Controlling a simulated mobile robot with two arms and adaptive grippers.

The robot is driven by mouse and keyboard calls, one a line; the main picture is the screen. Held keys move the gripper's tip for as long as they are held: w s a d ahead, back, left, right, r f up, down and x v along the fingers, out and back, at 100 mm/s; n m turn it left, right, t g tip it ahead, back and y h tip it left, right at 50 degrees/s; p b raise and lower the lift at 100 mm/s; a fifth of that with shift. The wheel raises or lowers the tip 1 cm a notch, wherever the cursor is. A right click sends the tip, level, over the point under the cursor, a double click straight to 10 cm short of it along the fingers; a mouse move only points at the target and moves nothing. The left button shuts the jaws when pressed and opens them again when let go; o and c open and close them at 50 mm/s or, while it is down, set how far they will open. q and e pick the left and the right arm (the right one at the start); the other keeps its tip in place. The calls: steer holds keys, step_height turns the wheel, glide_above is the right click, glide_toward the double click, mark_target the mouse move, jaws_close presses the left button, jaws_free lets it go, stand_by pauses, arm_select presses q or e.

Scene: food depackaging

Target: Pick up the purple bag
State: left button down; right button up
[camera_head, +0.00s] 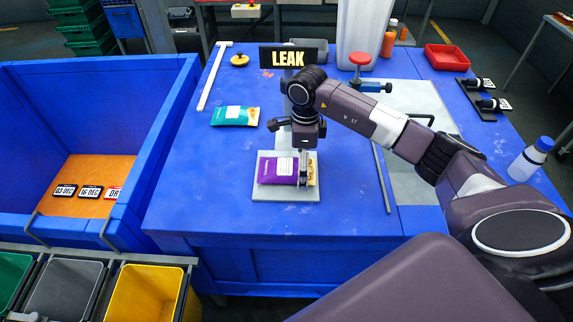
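The purple bag (276,171) lies flat on a light grey square plate (287,195) near the front of the blue table. It has a white label and a yellowish right end. My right gripper (303,180) points down at the bag's right part, with its fingers at or just over the bag and hiding a strip of it. The fingers show nearly edge-on, so I cannot tell whether they are open or closed on the bag. My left gripper is not in view.
A teal bag (235,116) lies behind and left of the plate. A "LEAK" sign (288,58) and a red-knobbed device (360,62) stand behind. A blue bin (150,150) is left. A bottle (530,160) stands at right. The table left of the plate is clear.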

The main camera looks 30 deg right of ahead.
steer(key=shift+f, duration=0.2)
steer(key=c, duration=1.2)
steer(key=shift+c, duration=0.7)
steer(key=shift+r, duration=0.15)
